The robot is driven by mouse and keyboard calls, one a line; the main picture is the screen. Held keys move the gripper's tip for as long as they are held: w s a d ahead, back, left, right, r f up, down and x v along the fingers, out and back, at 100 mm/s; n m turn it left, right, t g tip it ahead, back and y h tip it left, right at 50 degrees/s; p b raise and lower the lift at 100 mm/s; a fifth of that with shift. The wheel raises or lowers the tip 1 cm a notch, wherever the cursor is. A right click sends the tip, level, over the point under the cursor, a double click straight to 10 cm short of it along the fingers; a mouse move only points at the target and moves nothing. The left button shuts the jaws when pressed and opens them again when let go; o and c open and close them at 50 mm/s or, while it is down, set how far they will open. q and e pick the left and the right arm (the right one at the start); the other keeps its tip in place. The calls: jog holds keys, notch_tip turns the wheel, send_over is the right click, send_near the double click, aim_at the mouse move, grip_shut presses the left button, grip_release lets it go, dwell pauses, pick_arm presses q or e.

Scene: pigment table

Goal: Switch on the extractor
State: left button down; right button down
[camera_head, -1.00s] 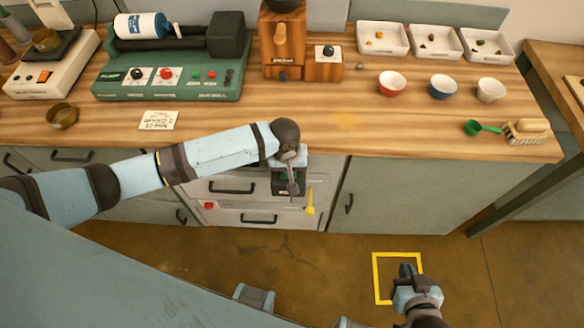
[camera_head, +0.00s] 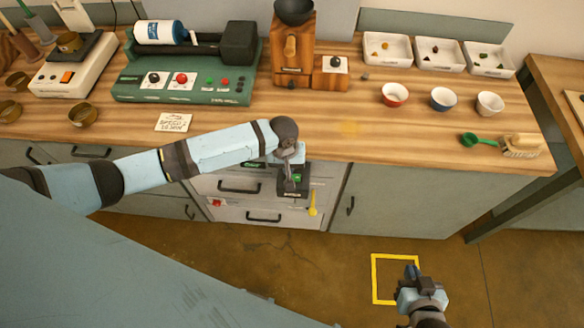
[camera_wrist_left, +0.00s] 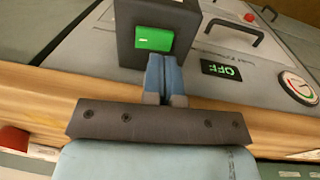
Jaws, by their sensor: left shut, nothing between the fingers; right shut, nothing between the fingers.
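The extractor panel (camera_head: 237,198) is the grey front under the worktop, with black handles. A dark switch box with a green button (camera_head: 297,178) sticks out from it, and the button also shows in the left wrist view (camera_wrist_left: 155,39). A small display (camera_wrist_left: 222,69) there reads OFF, upside down. My left gripper (camera_head: 289,172) is shut and empty at the box, its fingertips (camera_wrist_left: 163,62) close to the green button. I cannot tell whether they touch it. My right gripper (camera_head: 410,272) is shut and empty, low over the floor at the right.
A round gauge (camera_wrist_left: 298,86) and a red knob (camera_wrist_left: 249,17) sit on the panel. A yellow lever (camera_head: 312,204) hangs right of the switch box. The wooden worktop (camera_head: 350,142) above holds machines, bowls and trays. A yellow square (camera_head: 374,280) marks the open floor.

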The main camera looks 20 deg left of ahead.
pick_arm(q)
notch_tip(320, 180, up, 10)
jog(key=a+b, duration=0.1)
jog(key=shift+s+a+r, duration=0.15)
jog(key=shift+s+a, duration=0.05)
pick_arm(e)
jog(key=shift+s+d+f, duration=0.1)
jog(key=shift+s+f, duration=0.05)
pick_arm(q)
jog(key=shift+b, duration=0.35)
